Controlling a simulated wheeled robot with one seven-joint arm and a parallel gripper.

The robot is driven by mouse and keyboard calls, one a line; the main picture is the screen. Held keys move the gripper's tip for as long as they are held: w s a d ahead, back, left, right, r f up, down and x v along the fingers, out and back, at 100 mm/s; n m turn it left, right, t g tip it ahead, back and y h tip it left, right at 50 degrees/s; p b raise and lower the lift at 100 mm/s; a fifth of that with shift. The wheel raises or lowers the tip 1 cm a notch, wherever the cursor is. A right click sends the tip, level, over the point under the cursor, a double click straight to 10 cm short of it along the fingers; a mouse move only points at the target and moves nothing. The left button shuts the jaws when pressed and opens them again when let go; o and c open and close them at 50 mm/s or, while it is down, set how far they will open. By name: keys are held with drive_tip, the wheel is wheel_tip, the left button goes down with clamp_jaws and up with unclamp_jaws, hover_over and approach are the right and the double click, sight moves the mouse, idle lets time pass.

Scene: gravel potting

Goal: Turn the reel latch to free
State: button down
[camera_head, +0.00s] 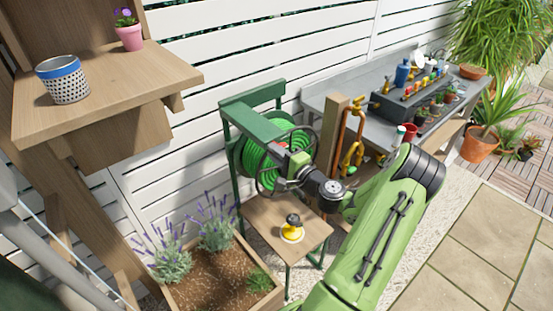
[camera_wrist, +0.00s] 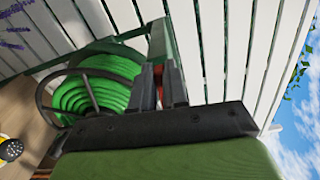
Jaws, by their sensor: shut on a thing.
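The green hose reel (camera_head: 258,160) stands against the white fence in a dark green frame, with green hose wound on it and a dark hand wheel (camera_head: 262,178) at its front. My gripper (camera_head: 287,165) is at the reel, beside the wheel's right side. A small red part (camera_head: 281,146), which seems to be the reel latch, shows just above it. In the wrist view my gripper's dark fingers (camera_wrist: 160,84) are close together, with a bit of red (camera_wrist: 176,74) behind them. The gripper is shut on the latch; the fingers hide most of it, so its turn angle cannot be told.
A small wooden table (camera_head: 262,222) with a yellow, black-topped nozzle (camera_head: 292,230) stands below my gripper. A lavender planter (camera_head: 222,283) is at lower left. A wooden post (camera_head: 332,145) with a tap and hose stands right of the reel, before a grey bench (camera_head: 340,98).

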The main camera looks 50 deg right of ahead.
drive_tip(key=shift+f+n+b, duration=0.2)
drive_tip(key=shift+n+b, duration=0.3)
drive_tip(key=shift+n, duration=0.1)
drive_tip(key=c, duration=1.1)
unclamp_jaws()
drive_tip(key=shift+c, duration=0.2)
drive_tip(key=s+a, duration=0.1)
drive_tip(key=s, duration=1.4)
drive_tip(key=shift+s+a, duration=0.35)
drive_tip(key=shift+a, duration=0.05)
